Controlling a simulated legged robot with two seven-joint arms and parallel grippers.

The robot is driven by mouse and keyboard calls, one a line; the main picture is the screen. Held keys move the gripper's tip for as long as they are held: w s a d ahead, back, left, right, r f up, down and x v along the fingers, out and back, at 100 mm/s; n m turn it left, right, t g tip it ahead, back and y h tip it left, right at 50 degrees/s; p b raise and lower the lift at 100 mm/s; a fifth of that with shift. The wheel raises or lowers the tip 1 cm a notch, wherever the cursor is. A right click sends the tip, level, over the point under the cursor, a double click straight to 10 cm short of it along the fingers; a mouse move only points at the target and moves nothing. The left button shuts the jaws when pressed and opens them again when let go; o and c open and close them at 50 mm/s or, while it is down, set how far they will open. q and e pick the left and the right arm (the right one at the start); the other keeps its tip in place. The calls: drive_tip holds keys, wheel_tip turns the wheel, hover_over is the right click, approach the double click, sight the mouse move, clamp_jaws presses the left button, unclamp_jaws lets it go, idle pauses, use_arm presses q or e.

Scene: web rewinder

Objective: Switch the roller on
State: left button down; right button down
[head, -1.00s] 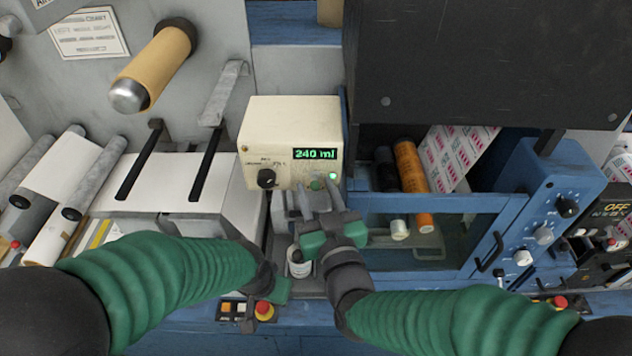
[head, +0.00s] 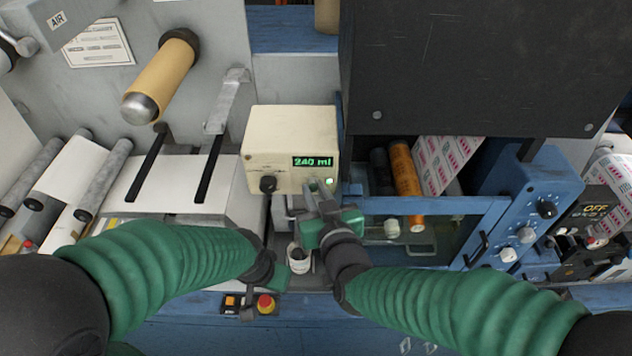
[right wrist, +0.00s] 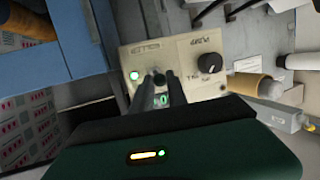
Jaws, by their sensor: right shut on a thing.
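A beige control box (head: 291,140) shows a green "240 ml" readout, with a black knob (head: 268,185) at lower left and a lit green lamp (head: 329,181) at lower right. My right gripper (head: 317,191) is at the lower right of its front.
An orange roller (head: 405,168) and printed web (head: 442,165) are at right. A dark panel (head: 590,222) at far right reads "OFF".

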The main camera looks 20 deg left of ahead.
drive_tip(key=shift+r, duration=0.3)
drive_tip(key=shift+f, duration=0.25)
use_arm(q)
drive_tip(key=shift+r, duration=0.55)
use_arm(e)
drive_tip(key=c, duration=1.5)
unclamp_jaws()
drive_tip(key=shift+c, duration=0.2)
use_arm(q)
drive_tip(key=shift+w, duration=0.1)
use_arm(e)
drive_tip(key=shift+o, duration=1.1)
drive_tip(key=shift+w, duration=0.15)
use_arm(q)
drive_tip(key=shift+a, duration=0.1)
use_arm(e)
drive_tip(key=shift+a+r, duration=0.1)
